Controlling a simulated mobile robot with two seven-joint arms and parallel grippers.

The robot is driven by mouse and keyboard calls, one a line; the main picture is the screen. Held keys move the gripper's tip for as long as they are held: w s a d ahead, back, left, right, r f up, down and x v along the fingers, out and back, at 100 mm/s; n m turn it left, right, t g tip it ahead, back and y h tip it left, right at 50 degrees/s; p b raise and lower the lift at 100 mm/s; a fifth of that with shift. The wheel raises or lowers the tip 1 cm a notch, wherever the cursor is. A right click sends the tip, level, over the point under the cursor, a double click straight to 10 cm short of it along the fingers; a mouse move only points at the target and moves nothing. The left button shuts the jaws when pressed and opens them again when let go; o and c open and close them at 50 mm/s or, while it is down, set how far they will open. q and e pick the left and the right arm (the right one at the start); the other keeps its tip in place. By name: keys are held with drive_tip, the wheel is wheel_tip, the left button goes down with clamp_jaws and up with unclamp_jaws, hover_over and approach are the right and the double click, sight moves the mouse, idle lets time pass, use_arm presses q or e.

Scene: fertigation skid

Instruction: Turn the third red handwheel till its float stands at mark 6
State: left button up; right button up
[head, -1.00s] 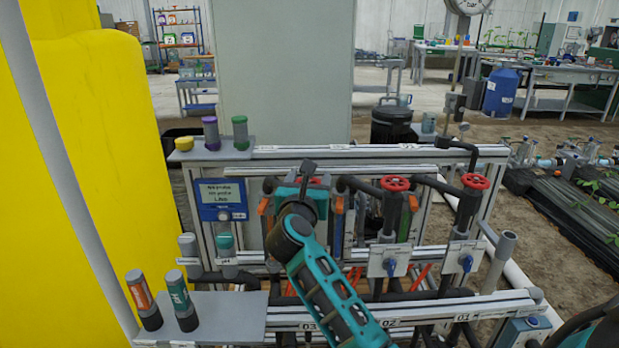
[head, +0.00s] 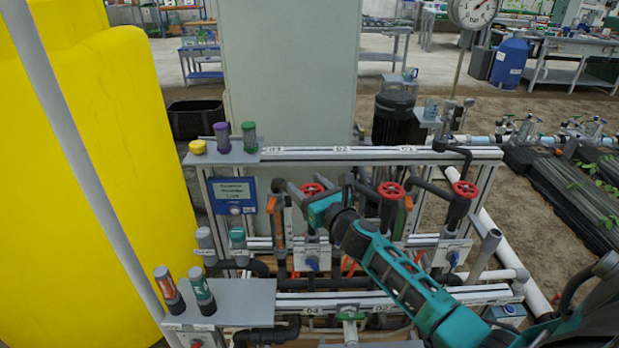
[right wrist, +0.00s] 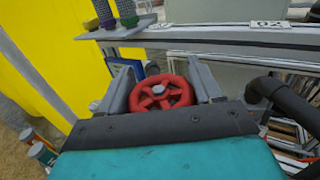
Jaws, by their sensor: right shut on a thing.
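Three red handwheels stand in a row on the skid. The right one (head: 465,189) and middle one (head: 390,190) are clear of my arm. The third, leftmost red handwheel (head: 312,189) is partly covered by my right gripper (head: 305,192). In the right wrist view this red handwheel (right wrist: 160,93) sits between the two grey fingers, and my right gripper (right wrist: 160,88) is shut on its rim. Orange upright parts (head: 271,207) stand beside the pipes. No float or scale mark can be read. My left gripper is not in view.
A blue panel (head: 234,196) stands left of the third wheel. Capped bottles (head: 203,290) stand on the grey front shelf (head: 245,300). A large yellow tank (head: 110,180) fills the left. Black pipes run close by.

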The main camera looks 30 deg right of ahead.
drive_tip(key=shift+r+n+y, duration=0.1)
drive_tip(key=shift+n+y, duration=0.4)
drive_tip(key=shift+y, duration=0.3)
drive_tip(key=o, duration=1.1)
drive_tip(key=shift+c, duration=0.2)
drive_tip(key=s, duration=1.2)
drive_tip(key=shift+s+d, duration=0.35)
drive_tip(key=shift+s, duration=0.05)
